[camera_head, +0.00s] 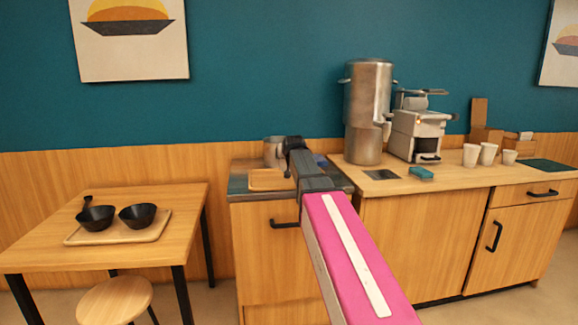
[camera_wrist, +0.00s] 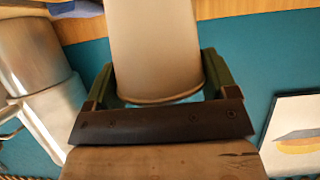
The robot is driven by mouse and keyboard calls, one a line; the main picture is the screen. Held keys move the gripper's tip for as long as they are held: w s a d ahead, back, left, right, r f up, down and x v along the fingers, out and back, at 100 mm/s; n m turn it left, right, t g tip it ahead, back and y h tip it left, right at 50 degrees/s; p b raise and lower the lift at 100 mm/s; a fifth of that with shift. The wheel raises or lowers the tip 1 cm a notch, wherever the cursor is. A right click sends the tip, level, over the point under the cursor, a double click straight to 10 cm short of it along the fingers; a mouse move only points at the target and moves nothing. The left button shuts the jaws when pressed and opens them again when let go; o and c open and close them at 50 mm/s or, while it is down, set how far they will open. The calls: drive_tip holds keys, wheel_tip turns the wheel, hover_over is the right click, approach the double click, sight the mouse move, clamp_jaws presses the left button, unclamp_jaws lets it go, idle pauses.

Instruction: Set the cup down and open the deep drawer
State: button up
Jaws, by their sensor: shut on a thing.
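My gripper (camera_head: 291,148) reaches over the left counter in the head view. In the wrist view my gripper (camera_wrist: 157,84) is shut on a pale cup (camera_wrist: 155,45), which sits between the two fingers. I cannot clearly make out this cup in the head view. A tall wooden front with a black horizontal handle, likely the deep drawer (camera_head: 258,262), is below the left counter and is closed. My arm hides its right part.
A grey metal container (camera_head: 274,152) and a wooden tray (camera_head: 270,181) are on the left counter. A tall urn (camera_head: 367,105), a coffee machine (camera_head: 418,130) and white cups (camera_head: 488,153) stand on the right counter. A table (camera_head: 30,245) and stool (camera_head: 114,298) are left.

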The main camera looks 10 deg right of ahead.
drive_tip(key=shift+w+d+f, duration=0.25)
drive_tip(key=shift+d+f, duration=0.1)
drive_tip(key=shift+d, duration=0.1)
drive_tip(key=shift+f, duration=2)
drive_tip(key=shift+f, duration=0.1)
drive_tip(key=o, duration=0.9)
